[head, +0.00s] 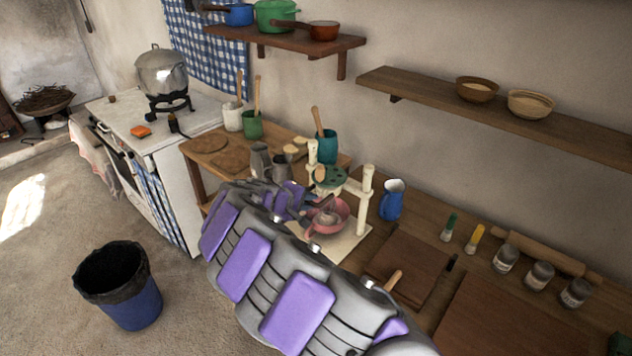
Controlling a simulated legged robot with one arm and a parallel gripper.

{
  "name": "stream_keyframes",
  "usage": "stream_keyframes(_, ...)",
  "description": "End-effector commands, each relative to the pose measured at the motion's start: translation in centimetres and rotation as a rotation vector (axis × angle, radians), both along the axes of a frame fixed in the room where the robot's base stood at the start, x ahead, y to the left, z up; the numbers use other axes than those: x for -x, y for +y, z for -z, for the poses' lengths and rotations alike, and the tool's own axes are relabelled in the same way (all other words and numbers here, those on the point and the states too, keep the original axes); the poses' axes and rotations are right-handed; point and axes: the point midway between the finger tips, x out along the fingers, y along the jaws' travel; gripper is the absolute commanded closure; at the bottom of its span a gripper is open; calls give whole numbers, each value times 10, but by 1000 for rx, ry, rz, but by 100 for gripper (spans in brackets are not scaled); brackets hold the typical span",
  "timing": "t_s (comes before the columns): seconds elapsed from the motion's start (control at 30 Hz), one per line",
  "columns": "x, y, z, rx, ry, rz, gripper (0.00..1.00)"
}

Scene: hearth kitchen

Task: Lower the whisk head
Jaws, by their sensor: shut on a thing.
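A cream whisk stand (364,200) with two posts is on the counter against the wall. Its whisk head (330,177), with a green round top and a wooden knob, sits between the posts above a pink bowl (333,214). The whisk's lower end shows in or just over the bowl. My gripper (300,202) is at the left side of the stand, next to the head, and is shut on a part of it. My purple and grey arm comes up from the bottom and hides the fingertips and the exact grasp point.
A blue jug (392,199) stands close right of the stand. Grey metal jugs (262,162) and a teal pot (327,147) are behind and left. A cutting board (410,262) lies in front right. Shelves (480,105) are above; a bin (118,286) stands on the floor.

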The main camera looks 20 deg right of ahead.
Motion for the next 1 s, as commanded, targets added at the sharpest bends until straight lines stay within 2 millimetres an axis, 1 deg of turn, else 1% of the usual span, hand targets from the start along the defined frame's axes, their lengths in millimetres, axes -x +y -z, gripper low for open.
stream_keyframes(0.03,1,-3,4,2,3,6,100)
stream_keyframes(0.97,2,-7,45,2,3,9,100)
stream_keyframes(1.0,2,-7,44,2,3,9,77)
